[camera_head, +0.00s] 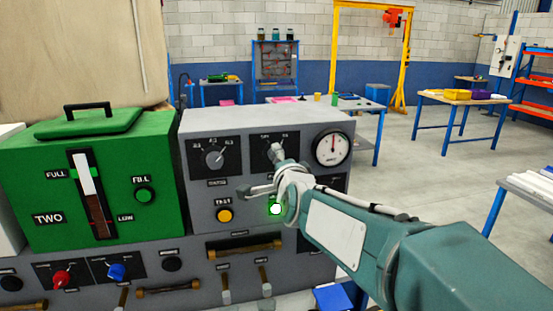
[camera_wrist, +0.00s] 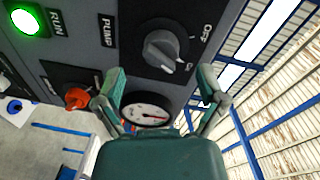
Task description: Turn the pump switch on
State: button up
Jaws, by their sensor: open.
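The pump switch is a grey rotary knob (camera_wrist: 163,50) on a black plate, with PUMP and OFF lettering beside it in the wrist view. A second label, partly legible, is at the knob's lower right. I cannot tell surely which label the knob points to. My gripper (camera_wrist: 162,80) is open, its two green fingers spread apart and empty. The knob appears beyond and between the fingertips, with no clear contact. In the head view my gripper (camera_head: 262,170) is in front of the grey panel (camera_head: 197,184) and covers part of the switch plate (camera_head: 262,146).
A lit green RUN lamp (camera_wrist: 22,20) and an orange control (camera_wrist: 76,97) are near the switch. A round gauge (camera_head: 332,147) is to the right, another dial (camera_head: 214,158) to the left. A green tank (camera_head: 115,180) stands at left. Handles and levers line the lower panel.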

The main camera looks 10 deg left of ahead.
jog(key=v, duration=0.7)
jog(key=shift+s, duration=0.4)
jog(key=shift+d, duration=0.1)
jog(key=s+d+f+n+g+h, duration=0.3)
jog(key=s+d+f+n+g, duration=0.2)
jog(key=s+d+f, duration=0.3)
jog(key=s+d+f+n+g+h, duration=0.3)
jog(key=s+d+f+n+g, duration=0.2)
jog(key=s+d, duration=1.1)
notch_tip(320, 180, down, 3)
jog(key=shift+d+f+h, duration=0.2)
jog(key=shift+d+h, duration=0.05)
jog(key=shift+h, duration=0.15)
